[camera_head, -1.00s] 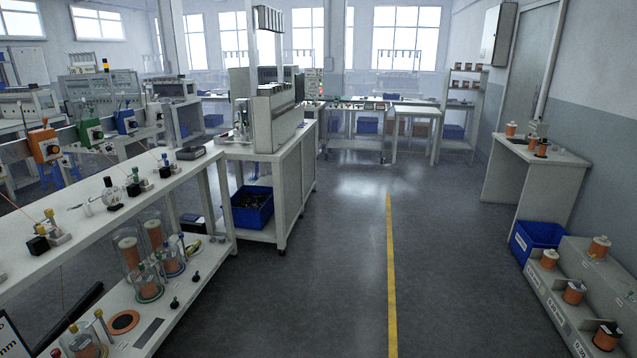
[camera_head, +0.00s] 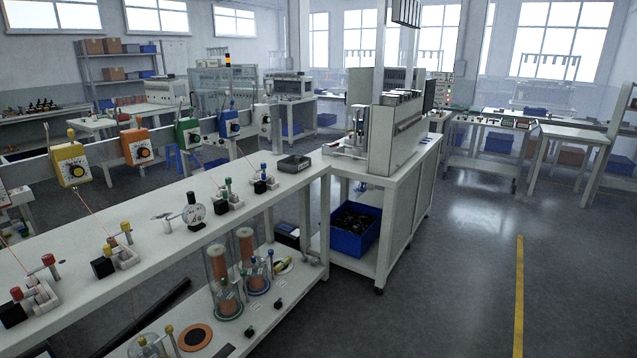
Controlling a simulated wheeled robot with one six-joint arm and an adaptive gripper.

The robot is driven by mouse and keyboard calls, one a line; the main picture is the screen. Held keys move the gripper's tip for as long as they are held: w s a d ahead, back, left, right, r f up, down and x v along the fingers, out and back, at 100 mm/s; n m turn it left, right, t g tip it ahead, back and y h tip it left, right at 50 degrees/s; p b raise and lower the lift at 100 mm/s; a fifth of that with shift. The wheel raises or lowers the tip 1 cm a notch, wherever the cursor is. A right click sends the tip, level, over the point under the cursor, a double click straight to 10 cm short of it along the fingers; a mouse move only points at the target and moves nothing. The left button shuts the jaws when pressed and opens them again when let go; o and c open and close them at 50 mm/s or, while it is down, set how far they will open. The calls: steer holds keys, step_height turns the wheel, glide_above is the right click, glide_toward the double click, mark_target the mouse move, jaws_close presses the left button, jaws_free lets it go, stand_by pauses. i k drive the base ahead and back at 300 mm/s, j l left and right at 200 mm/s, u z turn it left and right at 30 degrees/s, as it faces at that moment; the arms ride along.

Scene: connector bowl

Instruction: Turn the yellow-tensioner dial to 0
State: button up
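The yellow tensioner (camera_head: 70,163) is mounted on the rail at the far left of the head view, above the long white bench. A copper-coloured wire runs down from the yellow tensioner toward the bench. My gripper is not in view.
The white bench (camera_head: 165,255) stands between me and the tensioners, with a round dial gauge (camera_head: 194,211) and small clamp fixtures on top. Spools in clear cylinders (camera_head: 219,280) stand on its lower shelf. Open floor (camera_head: 450,290) lies to the right.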

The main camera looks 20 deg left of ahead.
mark_target(77, 171)
steer(key=i+u, duration=0.25)
steer(key=u, duration=0.2)
steer(key=i+u, duration=0.4)
steer(key=i+l+u, duration=0.1)
steer(key=u, duration=0.35)
steer(key=i+l+u, duration=0.2)
steer(key=u, duration=0.2)
steer(key=i+l+u, duration=0.3)
steer(key=l, duration=0.15)
steer(key=k, duration=0.05)
